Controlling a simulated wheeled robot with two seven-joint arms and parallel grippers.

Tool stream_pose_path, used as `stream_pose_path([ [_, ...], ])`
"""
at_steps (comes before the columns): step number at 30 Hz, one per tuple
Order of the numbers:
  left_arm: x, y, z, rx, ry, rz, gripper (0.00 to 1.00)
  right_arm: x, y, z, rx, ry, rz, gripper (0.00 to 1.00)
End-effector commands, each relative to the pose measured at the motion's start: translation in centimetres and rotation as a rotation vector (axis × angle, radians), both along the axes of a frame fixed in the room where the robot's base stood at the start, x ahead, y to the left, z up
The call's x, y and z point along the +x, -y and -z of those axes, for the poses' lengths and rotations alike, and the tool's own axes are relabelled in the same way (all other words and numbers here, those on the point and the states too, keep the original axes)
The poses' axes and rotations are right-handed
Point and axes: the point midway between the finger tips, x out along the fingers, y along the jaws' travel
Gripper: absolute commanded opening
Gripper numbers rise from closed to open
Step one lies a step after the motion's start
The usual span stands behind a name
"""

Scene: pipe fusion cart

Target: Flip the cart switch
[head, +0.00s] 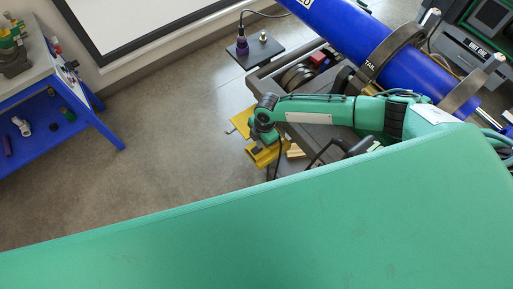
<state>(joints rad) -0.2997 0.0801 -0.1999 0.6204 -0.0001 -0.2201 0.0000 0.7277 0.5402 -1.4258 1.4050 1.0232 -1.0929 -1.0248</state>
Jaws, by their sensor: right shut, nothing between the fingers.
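The fusion cart carries a blue pipe (340,28) in dark ring clamps, one marked "TAIL", at the upper right. The cart's dark tray (262,84) shows beside the pipe. I cannot make out the switch for certain; part of the cart is hidden behind my green arm and the large green surface in front. My right gripper (263,138) is at the end of the green arm reaching in from the right, at the cart's near left corner. It is shut and empty, partly hidden by its wrist. My left gripper is not in view.
A blue bench (90,118) with small parts stands at the far left. Yellow pieces (240,121) show beside my right wrist. The grey floor (160,140) between bench and cart is clear.

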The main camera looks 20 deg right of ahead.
Motion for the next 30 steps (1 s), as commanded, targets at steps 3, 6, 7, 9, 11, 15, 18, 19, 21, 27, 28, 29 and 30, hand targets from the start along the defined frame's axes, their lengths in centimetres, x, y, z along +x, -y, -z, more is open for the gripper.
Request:
stream_pose_path([
  [3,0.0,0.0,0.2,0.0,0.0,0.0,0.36,0.0,0.0,0.3,0.0,0.0,0.0,0.0],
  [6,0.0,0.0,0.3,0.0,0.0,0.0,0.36,0.0,0.0,0.4,0.0,0.0,0.0,0.0],
  [7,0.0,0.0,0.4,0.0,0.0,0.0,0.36,0.0,0.0,0.5,0.0,0.0,0.0,0.0],
  [9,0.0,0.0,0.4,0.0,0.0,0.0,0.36,0.0,0.0,0.6,0.0,0.0,0.0,0.0],
  [11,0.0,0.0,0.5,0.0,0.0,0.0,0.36,0.0,0.0,0.6,0.0,0.0,0.0,0.0],
  [15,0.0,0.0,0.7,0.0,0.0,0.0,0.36,0.0,0.0,0.9,0.0,0.0,0.0,0.0],
  [18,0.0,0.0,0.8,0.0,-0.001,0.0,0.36,0.0,0.0,1.0,0.0,0.0,0.0,0.0],
  [19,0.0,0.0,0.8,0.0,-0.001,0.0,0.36,0.0,0.0,1.1,0.0,0.0,0.0,0.0],
  [21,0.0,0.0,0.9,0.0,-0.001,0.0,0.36,0.0,0.0,1.2,0.0,0.0,0.0,0.0],
  [27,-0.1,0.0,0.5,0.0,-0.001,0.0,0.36,0.0,0.0,0.7,0.0,0.0,0.0,0.0],
  [28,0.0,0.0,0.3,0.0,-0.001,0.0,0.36,0.0,0.0,0.5,0.0,0.0,0.0,0.0],
  [29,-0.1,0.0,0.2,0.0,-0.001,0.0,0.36,0.0,0.0,0.3,0.0,0.0,0.0,0.0],
  [30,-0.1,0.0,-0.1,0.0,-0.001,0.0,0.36,0.0,0.0,0.0,0.0,0.0,0.0,0.0],
])
